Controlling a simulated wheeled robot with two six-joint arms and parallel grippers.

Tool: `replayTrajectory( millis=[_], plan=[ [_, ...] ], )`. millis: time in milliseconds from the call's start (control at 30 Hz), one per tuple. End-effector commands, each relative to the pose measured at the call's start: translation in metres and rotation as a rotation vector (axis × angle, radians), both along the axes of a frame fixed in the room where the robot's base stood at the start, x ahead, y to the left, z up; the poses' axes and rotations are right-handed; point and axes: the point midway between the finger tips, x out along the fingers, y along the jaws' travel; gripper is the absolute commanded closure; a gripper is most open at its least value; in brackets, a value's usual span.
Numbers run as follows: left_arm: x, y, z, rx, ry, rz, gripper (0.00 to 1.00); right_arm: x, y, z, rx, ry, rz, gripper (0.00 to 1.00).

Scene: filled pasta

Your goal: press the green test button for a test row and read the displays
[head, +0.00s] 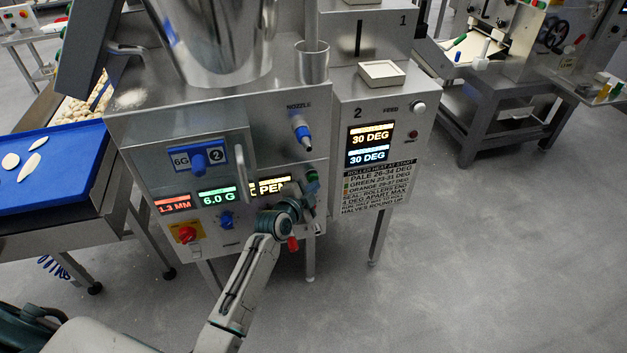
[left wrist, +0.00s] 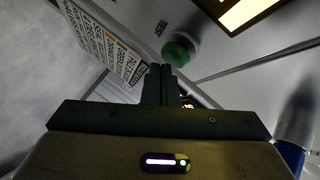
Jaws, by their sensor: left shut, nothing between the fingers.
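The green button (head: 312,177) is on the machine's front panel, right of the displays; it also shows in the left wrist view (left wrist: 180,50). My left gripper (head: 307,192) is shut and empty, its tips just below the button in the head view. I cannot tell whether they touch. The red display (head: 174,203) seems to read 1.3 MM, the green display (head: 218,196) 6.0 G. The yellow display (head: 268,186) is partly hidden and ends in PEN. The roller display (head: 368,145) shows 30 DEG twice. My right gripper is out of view.
A printed rule sign (head: 378,186) hangs under the roller display. The blue-tipped nozzle (head: 302,135), a blue knob (head: 227,220), a red knob on yellow (head: 187,234) and a handle (head: 243,172) stick out nearby. A blue tray (head: 60,190) lies left. Floor is clear at right.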

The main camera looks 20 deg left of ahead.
Motion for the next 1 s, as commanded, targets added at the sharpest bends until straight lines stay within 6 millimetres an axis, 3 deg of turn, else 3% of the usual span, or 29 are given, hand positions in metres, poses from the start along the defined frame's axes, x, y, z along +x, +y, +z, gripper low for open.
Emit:
replayTrajectory(
  millis=[1000],
  plan=[
    [0.0065,0.0042,0.0003,0.000,0.000,0.000,1.00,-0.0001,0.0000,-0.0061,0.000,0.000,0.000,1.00]
  ],
)
